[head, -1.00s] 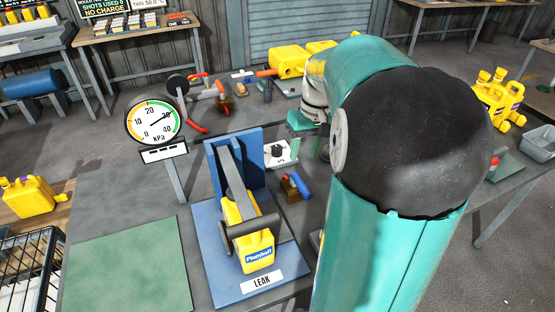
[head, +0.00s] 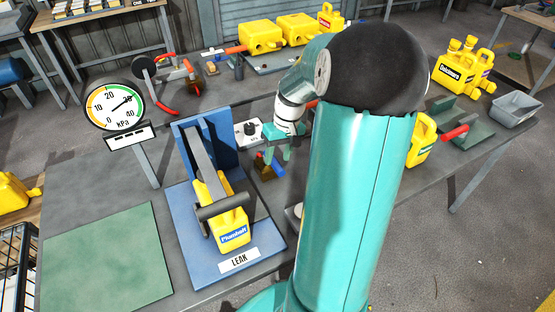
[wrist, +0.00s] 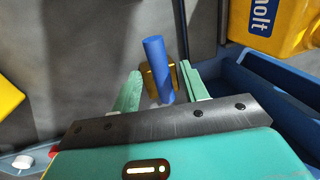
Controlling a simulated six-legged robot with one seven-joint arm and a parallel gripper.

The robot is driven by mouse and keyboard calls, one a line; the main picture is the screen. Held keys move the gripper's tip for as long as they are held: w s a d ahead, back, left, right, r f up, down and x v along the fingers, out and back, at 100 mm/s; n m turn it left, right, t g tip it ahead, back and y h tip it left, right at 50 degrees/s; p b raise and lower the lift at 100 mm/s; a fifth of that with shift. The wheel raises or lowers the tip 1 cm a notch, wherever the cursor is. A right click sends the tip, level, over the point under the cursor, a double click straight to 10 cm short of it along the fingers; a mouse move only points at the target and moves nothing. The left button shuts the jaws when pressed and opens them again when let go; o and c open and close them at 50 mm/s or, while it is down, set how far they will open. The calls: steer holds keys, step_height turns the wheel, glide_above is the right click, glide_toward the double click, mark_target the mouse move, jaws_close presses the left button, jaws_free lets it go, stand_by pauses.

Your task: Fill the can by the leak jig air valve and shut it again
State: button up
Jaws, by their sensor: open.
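The leak jig (head: 262,238) is a blue base with an upright blue back plate, marked LEAK. A yellow can (head: 232,229) with a blue label sits in it under a grey clamp bar (head: 200,158). The air valve (head: 264,171), a brass body with a blue handle, is just right of the jig. My gripper (head: 278,156) is at the valve, partly behind my arm. In the wrist view, its open green fingers (wrist: 160,80) are either side of the blue handle (wrist: 155,58), with visible gaps. The round gauge (head: 115,107) needle points near 30 kPa.
A white box with a black knob (head: 250,132) stands behind the valve. Several yellow cans (head: 297,32) stand at the back. A green mat (head: 105,255) lies front left. Another yellow can (head: 421,140) and a grey bin (head: 517,107) are right of my arm.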

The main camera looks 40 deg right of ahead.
mark_target(274, 166)
steer(key=shift+a+f, duration=0.2)
steer(key=shift+f, duration=1)
steer(key=shift+c, duration=0.2)
jaws_close()
